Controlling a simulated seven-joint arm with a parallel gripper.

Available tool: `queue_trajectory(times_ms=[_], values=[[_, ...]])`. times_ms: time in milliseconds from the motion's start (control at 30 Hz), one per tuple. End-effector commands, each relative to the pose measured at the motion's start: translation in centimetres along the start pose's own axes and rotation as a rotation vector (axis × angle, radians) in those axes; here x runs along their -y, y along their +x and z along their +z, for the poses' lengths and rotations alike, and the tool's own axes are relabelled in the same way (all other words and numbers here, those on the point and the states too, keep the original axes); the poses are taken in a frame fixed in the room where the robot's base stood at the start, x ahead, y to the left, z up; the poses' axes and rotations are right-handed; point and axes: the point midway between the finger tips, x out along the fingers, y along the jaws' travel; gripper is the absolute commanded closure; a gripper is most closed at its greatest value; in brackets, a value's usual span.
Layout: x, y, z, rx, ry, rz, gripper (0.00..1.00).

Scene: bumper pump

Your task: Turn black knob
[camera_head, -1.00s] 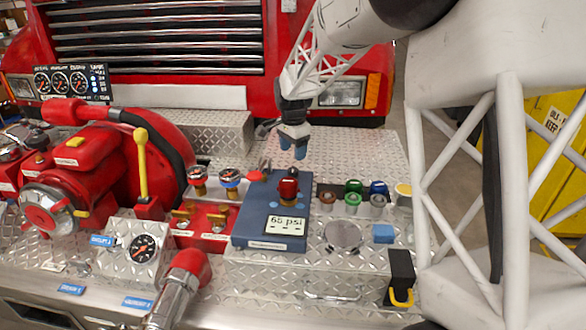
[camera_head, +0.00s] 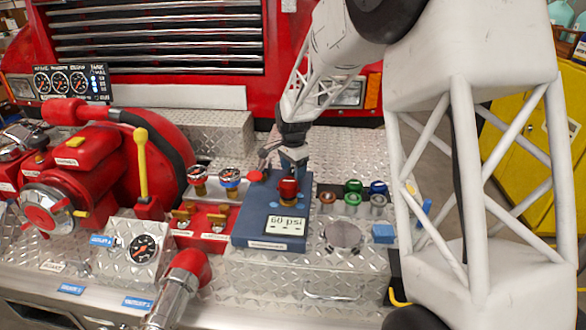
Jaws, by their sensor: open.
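A red knob (camera_head: 288,189) stands on the blue panel box (camera_head: 243,238). Its top showed dark in the earlier view and is now covered by my gripper. No wholly black knob is plain to see. My gripper (camera_head: 291,170) is open and points down right over the knob. Its fingertips are at the knob's upper part; I cannot tell whether they touch it. The display (camera_head: 285,226) on the box reads 60 psi.
Green and blue caps (camera_head: 354,188) stand just right of the box. My arm covers the right side. Bare diamond plate (camera_head: 290,280) lies in front.

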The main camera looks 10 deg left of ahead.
Motion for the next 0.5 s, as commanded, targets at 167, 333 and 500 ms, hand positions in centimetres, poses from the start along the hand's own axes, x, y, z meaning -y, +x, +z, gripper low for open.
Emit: queue_trajectory(times_ms=[167, 333, 500], values=[[0.00, -0.01, 0.00, 0.000, 0.000, 0.000, 0.51], [-0.01, -0.01, 0.00, 0.000, 0.000, 0.000, 0.77], [-0.01, -0.01, 0.00, 0.000, -0.002, 0.000, 0.84]])
